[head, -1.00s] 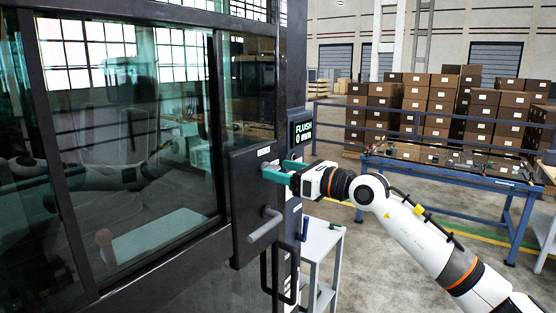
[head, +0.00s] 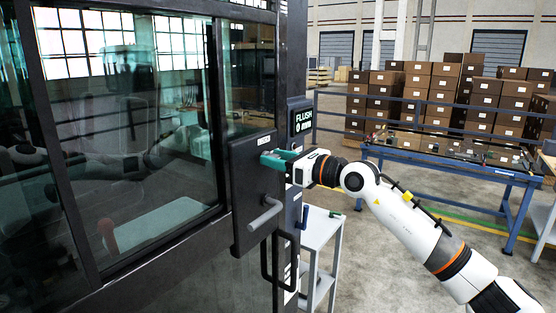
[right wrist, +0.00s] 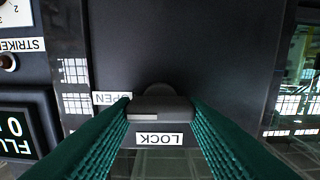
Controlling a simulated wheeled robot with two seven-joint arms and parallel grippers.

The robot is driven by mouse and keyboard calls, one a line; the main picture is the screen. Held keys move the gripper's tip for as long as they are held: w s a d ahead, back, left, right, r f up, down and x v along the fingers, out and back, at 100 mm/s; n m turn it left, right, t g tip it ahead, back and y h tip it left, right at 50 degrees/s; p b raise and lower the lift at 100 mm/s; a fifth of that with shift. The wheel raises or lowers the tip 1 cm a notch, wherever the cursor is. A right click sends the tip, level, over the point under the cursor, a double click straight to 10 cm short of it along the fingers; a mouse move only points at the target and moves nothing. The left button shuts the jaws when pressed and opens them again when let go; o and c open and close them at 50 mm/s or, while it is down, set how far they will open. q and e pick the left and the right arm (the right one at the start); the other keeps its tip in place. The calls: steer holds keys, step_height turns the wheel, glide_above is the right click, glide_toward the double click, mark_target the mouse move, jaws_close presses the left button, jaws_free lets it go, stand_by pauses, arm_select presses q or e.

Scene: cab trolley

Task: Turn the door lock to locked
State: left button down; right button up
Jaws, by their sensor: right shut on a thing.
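The door lock is a dark grey turn knob (right wrist: 160,108) on a black plate (head: 246,205) on the cab door. In the right wrist view its grip bar lies crosswise between my two green fingers. A LOCK label (right wrist: 159,139) sits just below the knob and an OPEN label (right wrist: 111,98) to its left; both read upside down. I cannot tell which label the knob points to. My right gripper (head: 273,159) is shut on the knob, which its fingers hide in the head view. My left gripper is not in view.
A grey door handle (head: 265,213) sticks out below the lock. A dark post with a FLUSH display (head: 302,122) stands close right of the gripper. A grey trolley (head: 322,232) is below my right arm. A blue workbench (head: 440,160) and stacked cartons stand behind.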

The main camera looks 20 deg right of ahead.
steer(key=n+b, duration=0.4)
steer(key=n, duration=0.2)
steer(key=n+b, duration=0.9)
steer(key=n, duration=0.2)
steer(key=shift+s+a+f+n, duration=0.1)
steer(key=shift+a+f+n, duration=0.05)
steer(key=shift+f+n, duration=0.15)
steer(key=shift+b, duration=0.3)
steer(key=o, duration=1)
